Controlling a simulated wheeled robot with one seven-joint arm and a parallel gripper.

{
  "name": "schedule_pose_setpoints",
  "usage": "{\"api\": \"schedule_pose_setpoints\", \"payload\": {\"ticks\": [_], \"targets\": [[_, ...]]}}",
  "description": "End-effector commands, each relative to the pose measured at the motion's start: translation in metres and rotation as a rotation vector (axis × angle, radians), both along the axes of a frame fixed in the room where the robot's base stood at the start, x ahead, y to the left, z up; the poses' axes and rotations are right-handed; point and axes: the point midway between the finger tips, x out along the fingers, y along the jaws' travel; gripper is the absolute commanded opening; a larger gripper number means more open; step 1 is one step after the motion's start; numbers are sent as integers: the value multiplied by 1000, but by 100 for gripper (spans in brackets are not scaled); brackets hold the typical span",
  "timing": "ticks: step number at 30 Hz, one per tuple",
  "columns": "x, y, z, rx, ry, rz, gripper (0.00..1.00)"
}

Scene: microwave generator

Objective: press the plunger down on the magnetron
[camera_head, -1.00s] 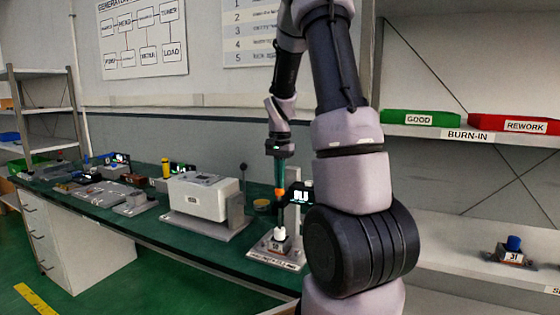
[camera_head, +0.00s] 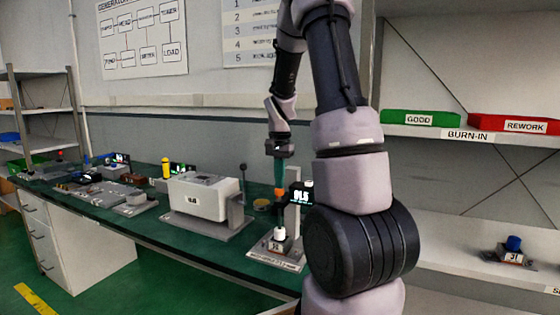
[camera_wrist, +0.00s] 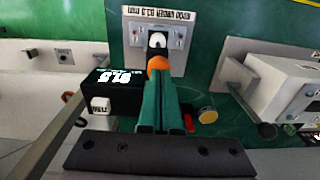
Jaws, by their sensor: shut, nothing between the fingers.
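My gripper (camera_head: 279,183) is shut and points straight down above the gauge stand. Its teal fingers also show in the wrist view (camera_wrist: 158,76). The orange plunger knob (camera_head: 279,194) is directly below the fingertips, and its rounded edge shows just past them in the wrist view (camera_wrist: 158,64). The fingertips look in contact with the knob, but the exact contact is hidden. The white-topped magnetron (camera_head: 279,235) stands upright under the plunger on the stand's grey base plate (camera_wrist: 133,62). The plunger's lower end is hard to see.
A black display box (camera_head: 301,198) with lit digits stands right beside the plunger; it also shows in the wrist view (camera_wrist: 113,90). A white box unit with a lever (camera_head: 198,197) stands to the left. Another blue-topped magnetron (camera_head: 513,243) sits on the right shelf.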

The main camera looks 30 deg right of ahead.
Motion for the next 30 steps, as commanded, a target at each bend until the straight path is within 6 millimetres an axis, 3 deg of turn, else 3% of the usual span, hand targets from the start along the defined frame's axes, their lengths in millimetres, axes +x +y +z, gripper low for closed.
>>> {"api": "schedule_pose_setpoints", "payload": {"ticks": [1,7,21,30], "targets": [[-8,4,-17,4,35,8,0],[-6,3,-2,4,25,8,0],[-2,-2,108,-2,-9,1,0],[-3,-2,143,-1,-7,0,0]]}}
